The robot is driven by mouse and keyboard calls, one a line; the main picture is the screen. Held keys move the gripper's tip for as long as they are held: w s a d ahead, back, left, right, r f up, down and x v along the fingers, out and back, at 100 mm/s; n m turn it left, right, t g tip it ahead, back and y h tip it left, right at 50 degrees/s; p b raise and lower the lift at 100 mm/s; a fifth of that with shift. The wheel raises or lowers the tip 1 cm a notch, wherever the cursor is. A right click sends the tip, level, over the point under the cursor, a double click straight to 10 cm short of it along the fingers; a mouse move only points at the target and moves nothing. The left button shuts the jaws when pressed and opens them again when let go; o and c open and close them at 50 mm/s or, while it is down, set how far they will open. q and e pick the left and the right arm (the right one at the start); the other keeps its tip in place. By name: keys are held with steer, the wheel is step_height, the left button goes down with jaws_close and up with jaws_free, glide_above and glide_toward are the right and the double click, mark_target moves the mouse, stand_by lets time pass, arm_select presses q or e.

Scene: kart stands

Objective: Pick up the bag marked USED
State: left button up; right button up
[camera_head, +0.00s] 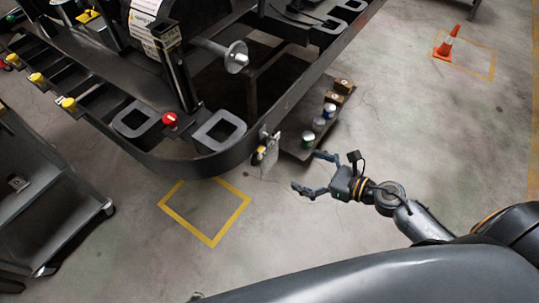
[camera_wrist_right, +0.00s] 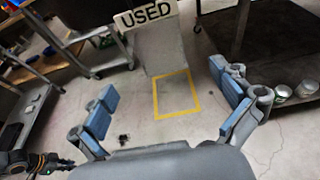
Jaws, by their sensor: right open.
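The bag marked USED (camera_head: 267,154) hangs at the front rim of the dark kart stand (camera_head: 205,166) in the head view. In the right wrist view the bag (camera_wrist_right: 159,52) is a pale grey sheet below a white label with black USED lettering, at top centre. My right gripper (camera_head: 306,172) is open and empty, to the right of and slightly below the bag in the head view, apart from it. In the right wrist view its spread fingers (camera_wrist_right: 165,86) frame the floor below the bag. What seems to be my left gripper (camera_wrist_right: 65,162) shows dark at lower left.
Several cans (camera_head: 318,124) and small boxes (camera_head: 343,86) stand on a low shelf right of the bag. A yellow floor square (camera_head: 214,240) lies below the stand. A dark cart (camera_head: 60,212) stands left; an orange cone (camera_head: 447,42) stands far right. Floor around my right gripper is clear.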

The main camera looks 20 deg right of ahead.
mark_target(272, 159)
steer(key=p+x, duration=0.1)
steer(key=x, duration=0.5)
steer(key=shift+w+a, duration=0.1)
steer(key=shift+a, duration=0.05)
steer(key=shift+x, duration=0.8)
steer(key=p+x, duration=0.1)
steer(key=x, duration=0.3)
steer(key=shift+a+f, duration=0.25)
arm_select(q)
step_height(272, 159, up, 2)
steer(key=shift+a+r, duration=0.1)
steer(key=shift+a, duration=0.05)
arm_select(e)
steer(key=c, duration=0.6)
